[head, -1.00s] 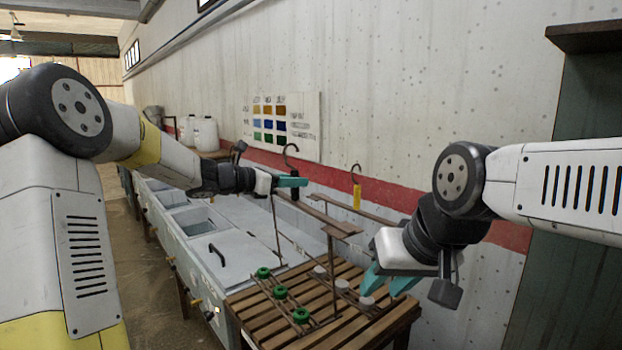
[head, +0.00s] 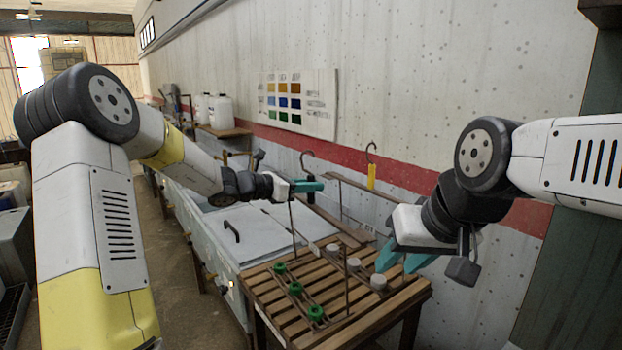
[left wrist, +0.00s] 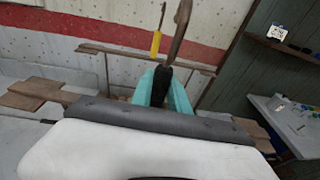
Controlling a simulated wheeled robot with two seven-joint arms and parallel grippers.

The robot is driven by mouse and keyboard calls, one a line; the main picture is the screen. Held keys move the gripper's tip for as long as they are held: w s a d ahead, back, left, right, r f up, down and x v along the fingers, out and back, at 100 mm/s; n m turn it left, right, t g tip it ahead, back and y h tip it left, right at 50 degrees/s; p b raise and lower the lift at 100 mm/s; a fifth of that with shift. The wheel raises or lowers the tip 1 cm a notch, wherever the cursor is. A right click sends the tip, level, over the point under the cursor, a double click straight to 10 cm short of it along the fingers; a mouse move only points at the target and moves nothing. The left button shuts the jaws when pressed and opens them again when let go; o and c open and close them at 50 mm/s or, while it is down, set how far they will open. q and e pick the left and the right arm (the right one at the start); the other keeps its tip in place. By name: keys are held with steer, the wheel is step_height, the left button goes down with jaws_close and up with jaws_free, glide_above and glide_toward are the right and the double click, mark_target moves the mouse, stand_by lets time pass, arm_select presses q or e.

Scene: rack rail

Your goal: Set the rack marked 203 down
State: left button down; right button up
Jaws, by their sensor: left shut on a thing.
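My left gripper (head: 308,187) is shut on the black grip of a hooked rack; the grip (left wrist: 159,86) shows between the teal fingers in the left wrist view. The rack's hook (head: 307,160) rises above the fingers. Its brown top bar (head: 352,241) and thin rods stand over a slatted wooden table (head: 263,287). Green knobs (head: 315,312) and grey knobs (head: 378,282) show low over the slats. I cannot tell whether the rack's foot touches them. No 203 mark is readable. My right gripper (head: 403,264) is open and empty beside the grey knobs.
Another hooked rack with a yellow grip (head: 371,177) is by the wall behind; its bar (head: 385,196) runs towards my right arm. Grey tanks with a lid (head: 240,238) adjoin the table on the left. White jugs (head: 222,112) stand on a shelf farther back.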

arm_select(q)
steer(key=shift+f, duration=0.4)
stand_by(0.5)
jaws_free()
steer(key=shift+f, duration=0.15)
stand_by(0.4)
stand_by(0.6)
steer(key=f+v, duration=0.2)
steer(key=v, duration=0.9)
steer(key=shift+s+a, duration=0.35)
steer(key=shift+a, duration=0.05)
stand_by(1.0)
steer(key=shift+r, duration=0.1)
